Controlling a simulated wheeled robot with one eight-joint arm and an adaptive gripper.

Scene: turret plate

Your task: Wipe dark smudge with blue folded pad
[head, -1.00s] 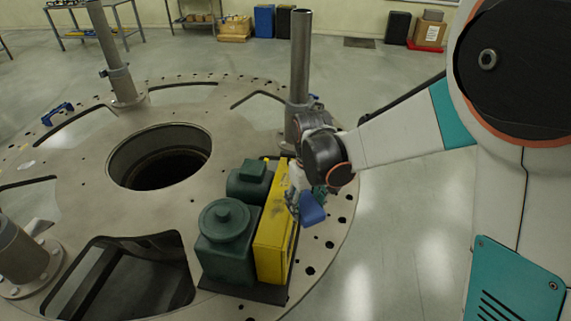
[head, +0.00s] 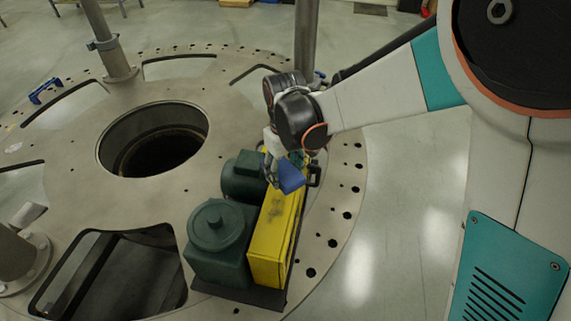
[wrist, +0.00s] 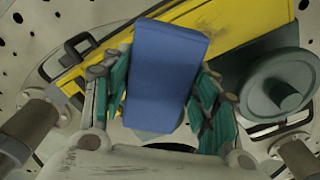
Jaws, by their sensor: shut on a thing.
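A blue folded pad (head: 291,177) is held in my gripper (head: 284,172). The pad (wrist: 164,75) stands out between the two teal-padded fingers (wrist: 160,108) in the wrist view. A yellow box-shaped guard (head: 272,235) stands on the turret plate, below and beside the pad. A dark smudge (head: 276,211) shows on the guard's upper face, a little nearer to the camera than the pad. The pad is over the far part of the guard; I cannot tell whether it touches.
Green machine housings (head: 218,240) stand left of the guard. A grey post (head: 306,45) rises behind my gripper. The round plate (head: 340,215) has a central hole (head: 155,140) and an opening at front left. Open floor (head: 400,220) lies to the right.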

